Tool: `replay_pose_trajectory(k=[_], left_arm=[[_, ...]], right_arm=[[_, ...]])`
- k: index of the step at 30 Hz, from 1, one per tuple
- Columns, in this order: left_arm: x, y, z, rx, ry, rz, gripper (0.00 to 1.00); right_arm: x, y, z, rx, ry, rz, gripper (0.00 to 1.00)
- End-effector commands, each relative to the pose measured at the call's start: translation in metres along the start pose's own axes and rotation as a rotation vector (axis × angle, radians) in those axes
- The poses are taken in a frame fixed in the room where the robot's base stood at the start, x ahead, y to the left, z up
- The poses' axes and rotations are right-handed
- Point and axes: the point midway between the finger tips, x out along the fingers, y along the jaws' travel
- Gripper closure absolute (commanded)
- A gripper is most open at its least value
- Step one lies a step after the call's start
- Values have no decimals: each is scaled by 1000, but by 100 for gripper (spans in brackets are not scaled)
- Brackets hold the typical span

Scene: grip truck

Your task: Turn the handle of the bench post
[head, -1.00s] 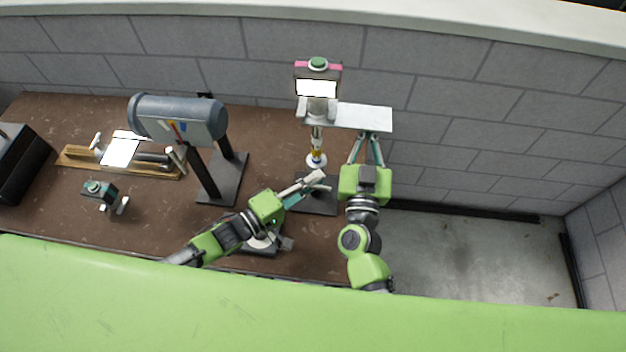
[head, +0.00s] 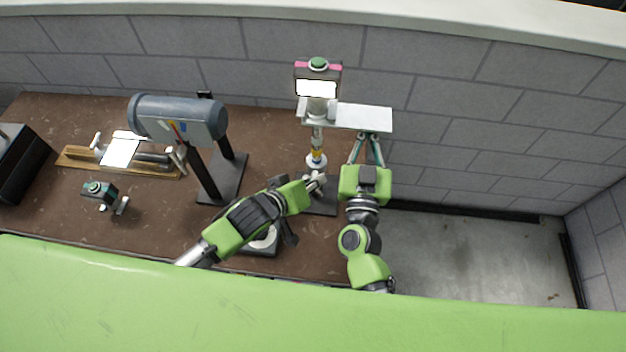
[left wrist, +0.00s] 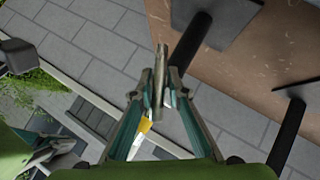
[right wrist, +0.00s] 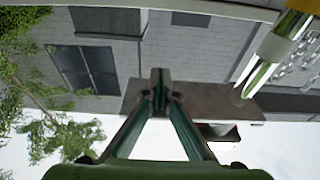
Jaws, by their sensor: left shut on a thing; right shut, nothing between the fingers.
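The bench post appears to be the upright on a black base plate (head: 322,205) near the right end of the brown bench, partly hidden by my left arm. Its pale metal handle (head: 316,181) shows in the head view just past my left fingers. In the left wrist view the handle (left wrist: 160,62) is a short bar gripped between the fingertips. My left gripper (left wrist: 158,92) is shut on it. My right gripper (right wrist: 159,82) is shut and empty, at the front of a flat grey plate (head: 365,118). The plate also shows in the right wrist view (right wrist: 205,100).
A grey mailbox-like drum (head: 180,118) on a black stand is left of my left arm. A wooden board (head: 75,155) with fittings and a small dark green device (head: 98,190) are further left. A block wall closes the back. Bare floor (head: 440,255) lies to the right.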

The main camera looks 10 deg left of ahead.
Motion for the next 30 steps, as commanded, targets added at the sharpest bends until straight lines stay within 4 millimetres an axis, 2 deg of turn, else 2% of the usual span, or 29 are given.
replay_pose_trajectory(k=[12,30], left_arm=[[1,0,5,173,-10,-178,100],[0,-2,6,217,-14,-226,100]], right_arm=[[1,-1,-4,1,8,1,100],[1,0,-4,1,9,1,100]])
